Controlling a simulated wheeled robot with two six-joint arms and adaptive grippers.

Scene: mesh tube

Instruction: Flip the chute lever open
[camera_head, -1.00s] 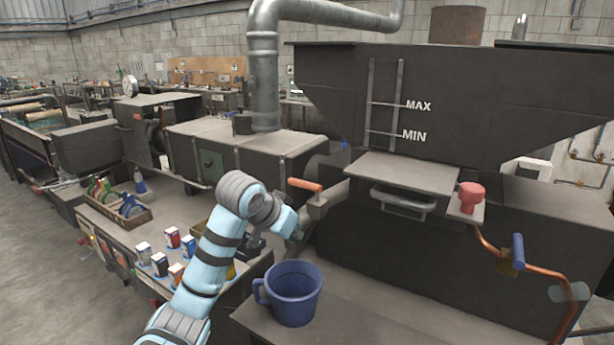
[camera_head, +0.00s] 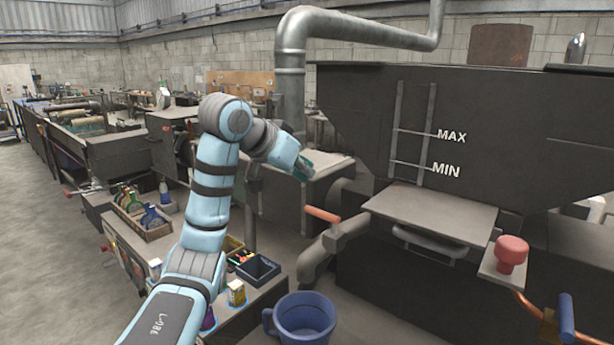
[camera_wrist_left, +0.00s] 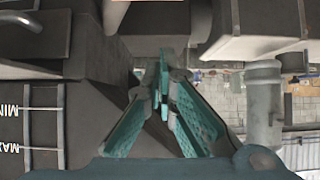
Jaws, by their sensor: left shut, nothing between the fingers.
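The chute lever has an orange handle (camera_head: 322,215) on a grey pipe-like chute (camera_head: 335,246) at the front of the dark hopper. The handle lies roughly level, pointing left. My left gripper (camera_head: 304,168) is above the handle and slightly left of it in the head view, apart from it in the picture. Its teal fingers (camera_wrist_left: 163,62) are shut and empty in the left wrist view. An orange strip (camera_wrist_left: 150,2) at the top edge of that view looks like the lever handle. My right gripper is not in view.
A red knob (camera_head: 510,254) and a blue-handled valve (camera_head: 566,318) are at the right. A metal shelf (camera_head: 432,210) juts from the hopper. A dark blue bin (camera_head: 258,269) and a bottle crate (camera_head: 143,222) sit on the left bench.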

